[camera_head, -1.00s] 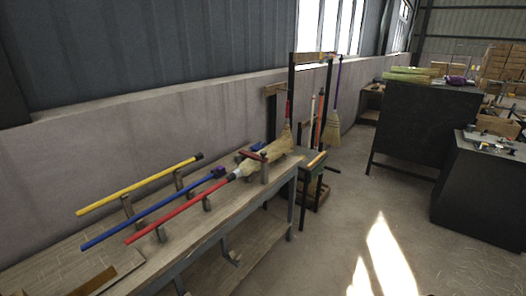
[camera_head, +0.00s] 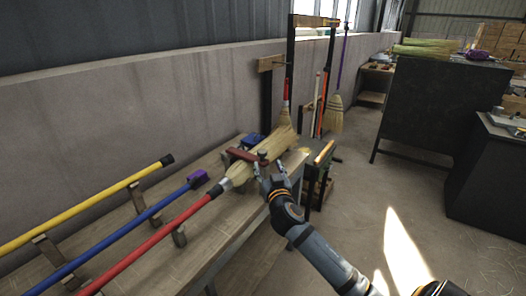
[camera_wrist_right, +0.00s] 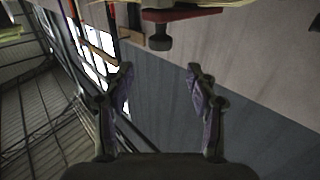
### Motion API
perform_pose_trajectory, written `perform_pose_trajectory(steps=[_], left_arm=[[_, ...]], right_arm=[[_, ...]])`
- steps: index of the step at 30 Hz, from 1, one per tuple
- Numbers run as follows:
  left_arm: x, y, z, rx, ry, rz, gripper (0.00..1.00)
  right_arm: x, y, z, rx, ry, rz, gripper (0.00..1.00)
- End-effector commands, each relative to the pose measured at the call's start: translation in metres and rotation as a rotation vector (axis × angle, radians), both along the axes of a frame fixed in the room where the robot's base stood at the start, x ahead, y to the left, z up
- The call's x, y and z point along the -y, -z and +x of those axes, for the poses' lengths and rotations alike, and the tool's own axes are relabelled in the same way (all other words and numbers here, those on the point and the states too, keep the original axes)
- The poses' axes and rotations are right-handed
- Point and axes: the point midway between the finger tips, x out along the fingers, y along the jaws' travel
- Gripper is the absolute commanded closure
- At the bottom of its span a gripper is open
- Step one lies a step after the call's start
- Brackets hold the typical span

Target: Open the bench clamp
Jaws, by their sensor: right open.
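The bench clamp has a red bar (camera_head: 243,155) across the straw of the red-handled broom (camera_head: 160,234) lying on the workbench, with a blue part (camera_head: 250,140) behind it. In the right wrist view the clamp's red bar (camera_wrist_right: 182,14) shows at the top edge, with a dark knob (camera_wrist_right: 160,42) hanging below it. My right gripper (camera_head: 270,173) is open and empty at the near end of the clamp. In the wrist view its fingers (camera_wrist_right: 160,80) are spread with the knob ahead, between them and apart from both. My left gripper is not in view.
Blue (camera_head: 130,228) and yellow (camera_head: 80,206) handles lie on wooden supports along the workbench (camera_head: 190,262). A dark rack (camera_head: 290,70) with hanging brooms stands behind the bench's far end. The floor to the right is clear up to a dark cabinet (camera_head: 430,110).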

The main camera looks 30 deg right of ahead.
Motion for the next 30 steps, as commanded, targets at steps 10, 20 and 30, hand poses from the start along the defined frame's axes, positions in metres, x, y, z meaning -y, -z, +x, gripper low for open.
perform_pose_trajectory(steps=[10,20,30], left_arm=[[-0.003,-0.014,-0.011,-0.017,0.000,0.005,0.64],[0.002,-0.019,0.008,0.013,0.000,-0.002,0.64],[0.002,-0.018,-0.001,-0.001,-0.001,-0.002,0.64]], right_arm=[[0.026,-0.003,0.063,-0.001,0.001,0.003,0.42],[0.038,0.000,0.094,-0.002,-0.001,0.001,0.42],[0.039,0.001,0.094,-0.003,-0.001,0.000,0.58]])
